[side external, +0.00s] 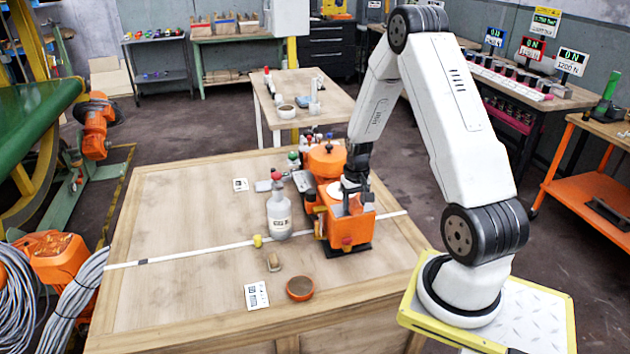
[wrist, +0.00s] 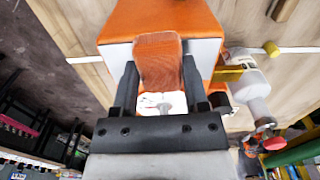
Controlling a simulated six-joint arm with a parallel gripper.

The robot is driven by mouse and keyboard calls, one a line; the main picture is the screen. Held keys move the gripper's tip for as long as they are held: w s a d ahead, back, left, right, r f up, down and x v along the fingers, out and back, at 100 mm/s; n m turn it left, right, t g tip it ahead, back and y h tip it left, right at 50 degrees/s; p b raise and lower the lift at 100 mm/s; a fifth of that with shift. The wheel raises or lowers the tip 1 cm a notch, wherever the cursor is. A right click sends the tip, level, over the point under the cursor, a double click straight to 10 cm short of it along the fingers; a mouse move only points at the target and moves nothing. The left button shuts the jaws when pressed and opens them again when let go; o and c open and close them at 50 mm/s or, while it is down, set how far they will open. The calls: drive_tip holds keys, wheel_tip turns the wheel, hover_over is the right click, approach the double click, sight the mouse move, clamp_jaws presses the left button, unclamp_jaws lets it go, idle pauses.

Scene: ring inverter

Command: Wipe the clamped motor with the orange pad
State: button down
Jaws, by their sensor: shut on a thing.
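My gripper (wrist: 159,72) is shut on the orange pad (wrist: 157,58), a brownish-orange block standing between the two black fingers in the wrist view. The motor, an orange body with white faces (wrist: 170,20), lies directly beyond the pad; I cannot tell whether they touch. In the side view my gripper (side external: 355,196) is over the orange motor housing (side external: 338,226), which stands on a dark base at the right part of the table. The arm partly hides the motor's top, and the pad is hard to make out there.
A grey-white bottle with a red top (side external: 279,215) stands just left of the motor. A small brown block (side external: 273,262), an orange bowl (side external: 300,288) and a printed card (side external: 256,295) lie nearer the front. The table's left side (side external: 180,210) is mostly clear.

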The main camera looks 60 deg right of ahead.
drive_tip(key=shift+s+d, duration=0.6)
drive_tip(key=shift+s, duration=0.05)
drive_tip(key=shift+w+a+f, duration=0.1)
drive_tip(key=shift+w+a, duration=1.3)
drive_tip(key=shift+s+r, duration=0.1)
drive_tip(key=shift+r, duration=4)
drive_tip(key=shift+d, duration=0.1)
